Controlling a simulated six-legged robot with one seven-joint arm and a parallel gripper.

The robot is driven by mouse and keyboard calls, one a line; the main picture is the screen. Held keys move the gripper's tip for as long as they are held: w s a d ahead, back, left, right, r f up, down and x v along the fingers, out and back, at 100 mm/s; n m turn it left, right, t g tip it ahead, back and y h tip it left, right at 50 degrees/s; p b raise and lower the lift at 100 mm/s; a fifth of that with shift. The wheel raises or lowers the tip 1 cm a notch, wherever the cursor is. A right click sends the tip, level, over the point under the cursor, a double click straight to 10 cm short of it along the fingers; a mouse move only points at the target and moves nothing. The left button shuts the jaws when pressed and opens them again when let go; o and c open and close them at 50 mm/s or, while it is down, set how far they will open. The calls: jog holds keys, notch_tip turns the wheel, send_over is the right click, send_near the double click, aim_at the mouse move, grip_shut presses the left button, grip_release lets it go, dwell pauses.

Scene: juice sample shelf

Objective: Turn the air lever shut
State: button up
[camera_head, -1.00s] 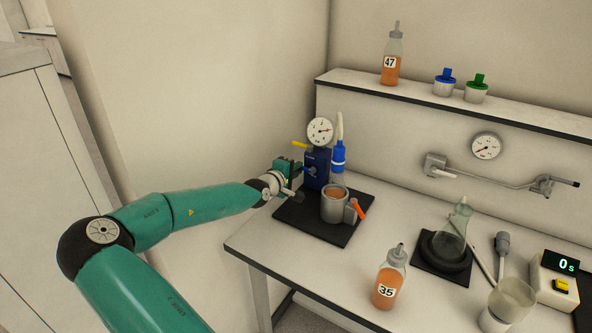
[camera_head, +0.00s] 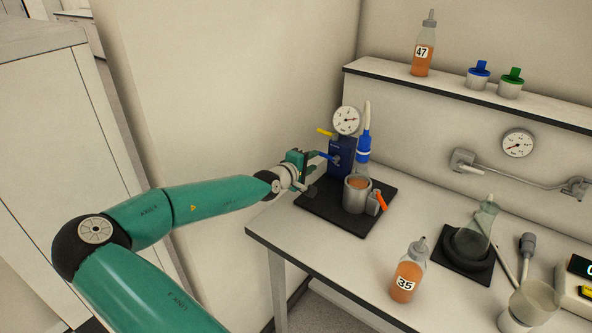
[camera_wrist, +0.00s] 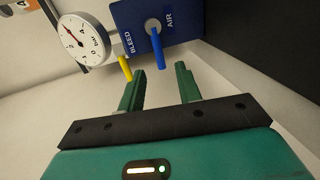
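The blue air lever (camera_wrist: 158,48) sticks out from a grey hub on a dark blue block (camera_wrist: 130,15) marked AIR and BLEED. In the wrist view the lever's free end lies near the fingertips, roughly in line with the gap between them. In the head view the lever (camera_head: 320,154) points left from the block (camera_head: 342,158), towards my gripper. My gripper (camera_wrist: 160,72) is open, its two green fingers apart with nothing held. In the head view my gripper (camera_head: 310,166) is just left of the block. Contact with the lever cannot be told.
A yellow bleed lever (camera_wrist: 125,68) lies close beside the left finger. A pressure gauge (camera_head: 346,120) tops the block. A grey cup (camera_head: 356,196) with an orange handle stands in front on the black mat (camera_head: 330,214). Bottle 35 (camera_head: 408,276) stands nearer on the table.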

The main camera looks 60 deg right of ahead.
jog(key=v, duration=0.8)
jog(key=shift+a, duration=0.3)
jog(key=shift+a+r, duration=0.1)
jog(key=shift+a, duration=0.05)
